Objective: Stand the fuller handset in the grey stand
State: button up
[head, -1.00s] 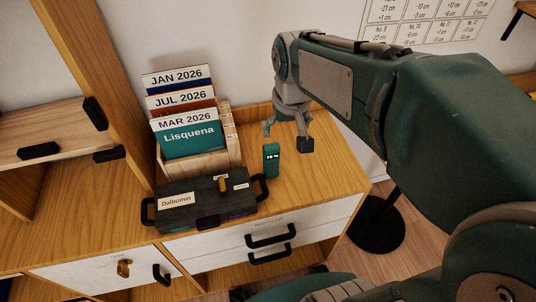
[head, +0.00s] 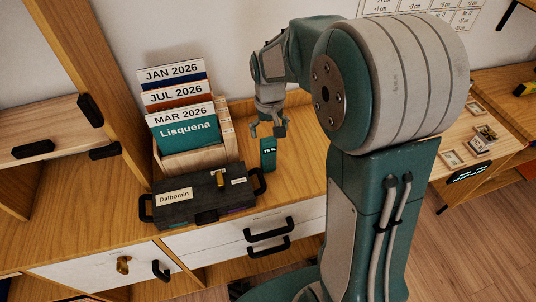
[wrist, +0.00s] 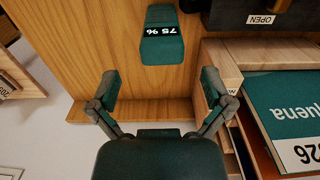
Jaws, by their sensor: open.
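A teal handset (head: 268,156) stands on the wooden cabinet top, right of the dark box. My gripper (head: 267,130) is open and empty, just behind and above the handset in the head view. In the wrist view the handset lies beyond the spread fingertips of my gripper (wrist: 160,84), between their lines and apart from both. I cannot make out a grey stand or a second handset for certain.
A dark box (head: 205,201) labelled Dalbomin and a wooden holder (head: 200,160) with calendar folders stand left of the handset. A side table (head: 505,140) at right holds small cards; a black lit display (head: 470,173) shows at its edge. Bare cabinet top (head: 305,165) lies right of the handset.

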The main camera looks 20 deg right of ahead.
aim_at(268, 139)
notch_tip(268, 139, down, 6)
jog(key=shift+a+r, duration=0.1)
jog(key=shift+a, duration=0.05)
jog(key=c, duration=1.3)
jog(key=shift+r, duration=0.15)
jog(key=shift+r, duration=0.3)
notch_tip(268, 139, up, 2)
jog(key=shift+r, duration=0.15)
jog(key=s+r, duration=0.3)
jog(key=s, duration=0.1)
jog(key=s+r, duration=0.3)
jog(key=s, duration=0.2)
jog(key=s+r, duration=0.3)
jog(key=s, duration=0.1)
jog(key=shift+s+r, duration=0.35)
jog(key=shift+s, duration=0.05)
